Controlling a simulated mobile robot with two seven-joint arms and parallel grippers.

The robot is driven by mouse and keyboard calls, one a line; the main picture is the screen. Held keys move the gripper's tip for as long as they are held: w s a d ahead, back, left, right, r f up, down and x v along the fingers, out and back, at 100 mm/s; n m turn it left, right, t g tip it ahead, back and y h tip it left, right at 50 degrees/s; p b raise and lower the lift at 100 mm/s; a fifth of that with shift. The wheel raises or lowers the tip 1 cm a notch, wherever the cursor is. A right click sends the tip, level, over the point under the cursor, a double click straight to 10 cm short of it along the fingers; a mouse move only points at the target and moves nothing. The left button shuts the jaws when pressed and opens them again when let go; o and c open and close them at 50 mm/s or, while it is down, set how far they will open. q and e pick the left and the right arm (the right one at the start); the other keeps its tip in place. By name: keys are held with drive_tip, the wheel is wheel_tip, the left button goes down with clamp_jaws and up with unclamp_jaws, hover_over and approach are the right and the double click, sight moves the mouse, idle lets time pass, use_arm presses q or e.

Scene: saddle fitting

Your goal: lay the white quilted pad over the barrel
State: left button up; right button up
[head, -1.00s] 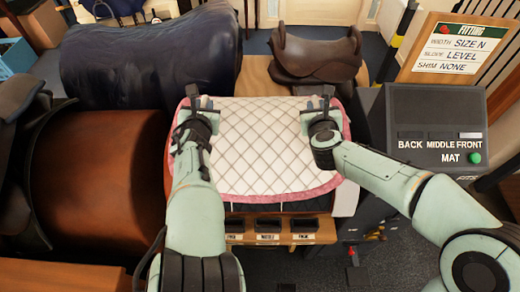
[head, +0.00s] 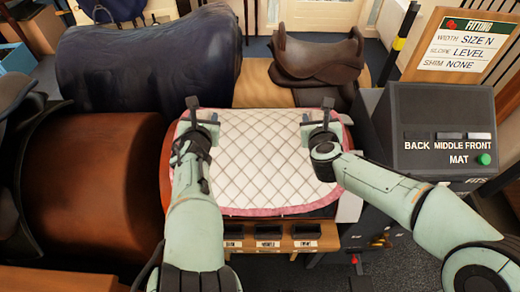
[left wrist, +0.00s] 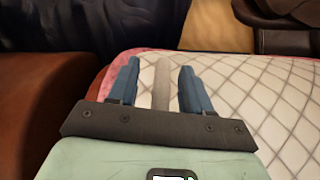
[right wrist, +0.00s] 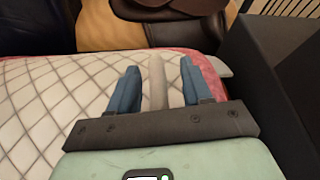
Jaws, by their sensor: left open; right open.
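The white quilted pad (head: 262,165) with pink edging lies spread over the barrel in the middle of the head view. Most of the barrel is hidden under it. My left gripper (head: 203,106) is open above the pad's far left part. My right gripper (head: 320,108) is open above its far right part. In the left wrist view, the open fingers (left wrist: 160,85) hold nothing and the pad (left wrist: 255,95) shows beneath and to the right. In the right wrist view, the open fingers (right wrist: 157,85) are also empty, with the pad (right wrist: 50,100) to the left.
A brown saddle (head: 318,62) sits behind the barrel, and a dark-blue covered form (head: 150,60) stands at the back left. A large brown leather form (head: 90,180) is close on the left. A dark console (head: 438,120) stands close on the right. Small labelled trays (head: 268,231) sit in front.

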use_arm(q)
wheel_tip(320, 180, up, 10)
drive_tip(key=shift+a+f, duration=0.1)
drive_tip(key=shift+f, duration=0.05)
use_arm(e)
drive_tip(key=v, duration=1.2)
